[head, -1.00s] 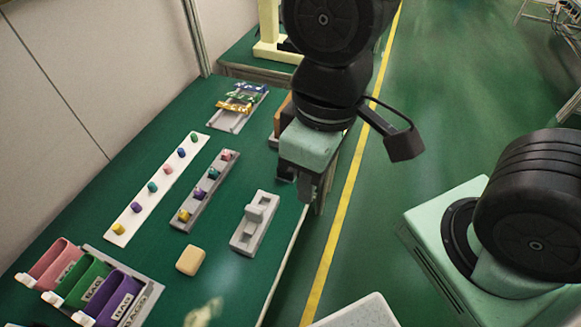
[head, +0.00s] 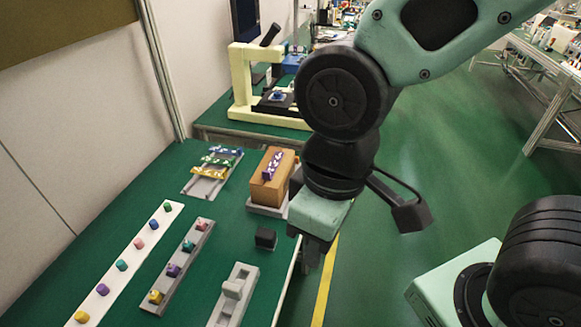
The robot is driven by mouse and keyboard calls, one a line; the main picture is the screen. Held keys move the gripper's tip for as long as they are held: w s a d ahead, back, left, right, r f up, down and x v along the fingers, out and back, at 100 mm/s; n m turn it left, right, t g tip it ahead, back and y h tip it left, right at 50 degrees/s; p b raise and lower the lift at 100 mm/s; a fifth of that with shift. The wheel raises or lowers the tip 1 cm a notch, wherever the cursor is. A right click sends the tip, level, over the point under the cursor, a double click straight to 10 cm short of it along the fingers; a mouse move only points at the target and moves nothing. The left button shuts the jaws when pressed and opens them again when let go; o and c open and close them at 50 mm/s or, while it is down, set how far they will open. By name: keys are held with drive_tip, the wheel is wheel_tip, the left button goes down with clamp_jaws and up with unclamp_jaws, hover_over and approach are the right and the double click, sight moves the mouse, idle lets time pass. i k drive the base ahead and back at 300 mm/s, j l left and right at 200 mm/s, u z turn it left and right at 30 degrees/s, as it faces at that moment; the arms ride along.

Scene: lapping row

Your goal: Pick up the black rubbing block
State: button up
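The black rubbing block (head: 265,238) is a small dark cube on the green bench top, near the bench's right edge. It stands free, with nothing on it. My gripper (head: 309,258) hangs pointing down just right of the block, by the bench edge, apart from it in the picture. Its mint body hides part of the fingers, and I cannot tell how far apart they are. Nothing shows held in it.
A brown wooden block (head: 269,190) with a purple patterned piece stands behind the black block. A grey holder (head: 233,295) is in front. A grey strip (head: 180,265) and a white strip (head: 130,262) with coloured pieces lie left, and a rack (head: 213,174) behind them.

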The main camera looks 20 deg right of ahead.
sight(266, 238)
drive_tip(key=k+j+u, duration=0.15)
drive_tip(key=u, duration=0.35)
drive_tip(key=k+j+u, duration=0.1)
drive_tip(key=j+u, duration=0.35)
